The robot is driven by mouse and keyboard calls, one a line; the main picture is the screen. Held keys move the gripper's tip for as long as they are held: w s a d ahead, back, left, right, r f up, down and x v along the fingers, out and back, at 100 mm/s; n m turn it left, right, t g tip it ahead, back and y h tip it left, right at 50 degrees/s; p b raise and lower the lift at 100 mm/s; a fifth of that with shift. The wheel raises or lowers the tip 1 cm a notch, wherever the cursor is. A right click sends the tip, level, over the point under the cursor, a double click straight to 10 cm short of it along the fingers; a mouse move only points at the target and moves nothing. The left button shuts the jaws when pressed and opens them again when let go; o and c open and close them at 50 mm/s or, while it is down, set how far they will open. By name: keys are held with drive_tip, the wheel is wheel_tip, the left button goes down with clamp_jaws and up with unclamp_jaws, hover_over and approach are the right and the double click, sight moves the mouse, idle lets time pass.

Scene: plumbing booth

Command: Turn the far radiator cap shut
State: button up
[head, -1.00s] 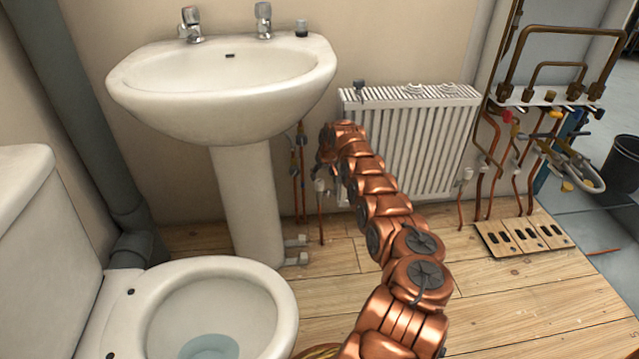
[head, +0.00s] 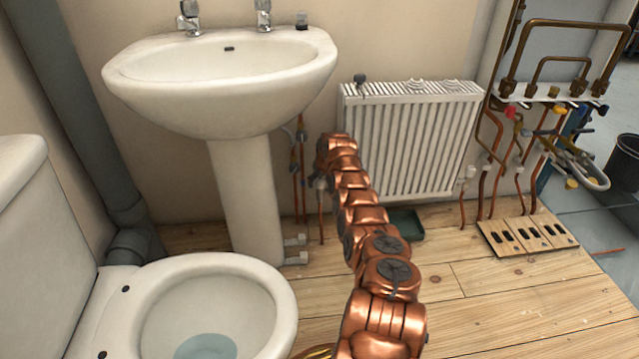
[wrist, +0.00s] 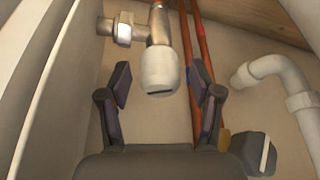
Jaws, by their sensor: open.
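In the wrist view, a white radiator cap (wrist: 160,72) sits on a metal valve (wrist: 158,25) beside the radiator. My gripper (wrist: 162,84) is open, with one dark finger on each side of the cap. Gaps show between the fingers and the cap, so they do not touch it. In the head view, the white radiator (head: 410,140) stands against the wall. The end of my arm is at its left side, and the gripper itself is hidden there. Another white cap (head: 468,172) shows at the radiator's lower right corner.
The sink pedestal (head: 240,200) and toilet (head: 210,300) stand left of my arm. In the wrist view, copper pipes (wrist: 198,45) run behind the right finger, with a white pipe (wrist: 275,68) further right. A dark green tray (head: 405,224) lies below the radiator.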

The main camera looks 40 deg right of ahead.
idle(0.3)
drive_tip(key=c, duration=1.1)
drive_tip(key=shift+c, duration=0.2)
drive_tip(key=shift+r+m+p, duration=0.2)
drive_tip(key=shift+m+p, duration=0.1)
drive_tip(key=shift+p, duration=0.85)
drive_tip(key=shift+r+p, duration=0.1)
drive_tip(key=shift+p, duration=0.4)
drive_tip(key=m+p, duration=0.1)
drive_tip(key=p, duration=0.1)
drive_tip(key=shift+a+g+h+p, duration=0.1)
drive_tip(key=shift+g+h+p, duration=0.2)
drive_tip(key=shift+p, duration=0.1)
drive_tip(key=shift+w+f+m+g+h+p, duration=0.1)
drive_tip(key=shift+f+m+g+h+p, duration=0.1)
drive_tip(key=shift+m+p, duration=0.4)
drive_tip(key=shift+w+f+m+g+h+p, duration=0.15)
drive_tip(key=shift+m+p, duration=0.25)
drive_tip(key=shift+m, duration=0.4)
drive_tip(key=shift+s+m+h, duration=0.15)
drive_tip(key=shift+m+h, duration=0.1)
drive_tip(key=shift+m, duration=0.55)
drive_tip(key=shift+m+g, duration=0.25)
drive_tip(key=shift+m, duration=0.05)
